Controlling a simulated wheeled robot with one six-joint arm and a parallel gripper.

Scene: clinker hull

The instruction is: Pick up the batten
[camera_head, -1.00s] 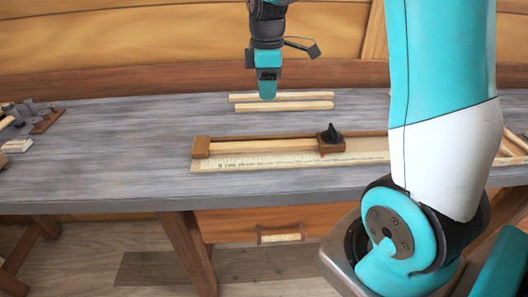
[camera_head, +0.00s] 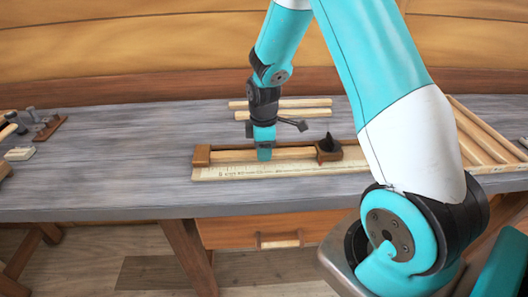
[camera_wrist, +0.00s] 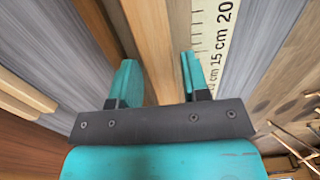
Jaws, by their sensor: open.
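A pale wooden batten (camera_head: 296,153) lies along a jig on the bench, between a brown end block (camera_head: 202,155) at left and a brown block with a dark knob (camera_head: 328,150) at right. A printed ruler strip (camera_head: 235,172) runs along its near side. My gripper (camera_head: 264,156) is over the batten's middle, pointing down. In the wrist view my open gripper (camera_wrist: 159,76) has one teal finger on each side of the batten (camera_wrist: 150,40). No grip on it shows. I cannot tell the exact height of the fingertips.
Two more pale strips (camera_head: 283,104) lie behind the jig. A wooden tray with strips (camera_head: 480,135) is at right, partly behind my arm. Small tools (camera_head: 38,122) and a pale block (camera_head: 20,153) are at far left. The left-middle bench (camera_head: 120,160) is clear.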

